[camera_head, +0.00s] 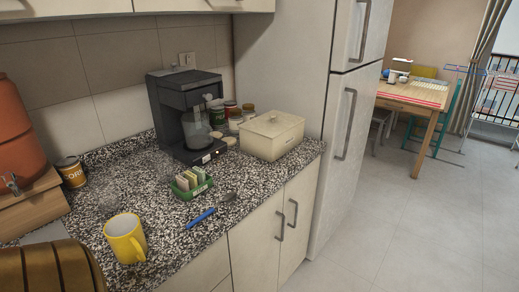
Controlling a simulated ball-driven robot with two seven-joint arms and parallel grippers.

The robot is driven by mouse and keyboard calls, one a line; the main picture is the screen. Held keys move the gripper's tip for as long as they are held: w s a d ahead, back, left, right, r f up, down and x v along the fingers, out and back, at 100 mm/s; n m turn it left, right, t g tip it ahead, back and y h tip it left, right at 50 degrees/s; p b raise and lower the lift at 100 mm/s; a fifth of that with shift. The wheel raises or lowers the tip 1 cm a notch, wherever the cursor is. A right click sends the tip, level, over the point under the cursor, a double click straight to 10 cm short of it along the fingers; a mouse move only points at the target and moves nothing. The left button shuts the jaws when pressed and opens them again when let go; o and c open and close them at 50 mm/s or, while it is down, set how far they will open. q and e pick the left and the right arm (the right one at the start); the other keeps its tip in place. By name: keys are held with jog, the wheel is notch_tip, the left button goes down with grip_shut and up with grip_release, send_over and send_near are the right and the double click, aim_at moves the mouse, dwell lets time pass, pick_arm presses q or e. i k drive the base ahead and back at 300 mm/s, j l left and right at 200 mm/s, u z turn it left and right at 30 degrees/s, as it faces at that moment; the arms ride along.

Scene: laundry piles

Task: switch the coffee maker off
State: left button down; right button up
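The coffee maker (168,100) is dark grey and stands upright at the back of the granite counter, against the tiled wall. Its glass carafe (197,130) sits under the head, on the base. On the front edge of the base there is a small pale and reddish spot (206,158), too small to tell whether it is a switch or a lit lamp. Neither my left nor my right gripper is in view.
A cream box (271,135), several jars (233,110) and a green holder with packets (191,183) stand close to the coffee maker. A blue-handled utensil (201,217) and yellow mug (126,238) are nearer. The fridge (345,120) bounds the counter; floor (400,225) at right is clear.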

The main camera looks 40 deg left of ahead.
aim_at(207, 158)
jog(key=i+l+u, duration=0.1)
jog(key=i+u, duration=0.15)
jog(key=i, duration=0.3)
jog(key=i+l+u, duration=0.25)
jog(key=i, duration=0.3)
jog(key=i+l+u, duration=0.15)
jog(key=u, duration=0.3)
jog(key=i+l+u, duration=0.25)
jog(key=u, duration=0.2)
jog(key=i+l+u, duration=0.4)
jog(key=l+u, duration=0.3)
jog(key=u, duration=0.15)
jog(key=i+l+u, duration=0.1)
jog(key=l+u, duration=0.15)
jog(key=l, duration=0.15)
jog(key=i+l+u, duration=0.2)
jog(key=l, duration=0.2)
jog(key=k+j, duration=0.05)
jog(key=k, duration=0.05)
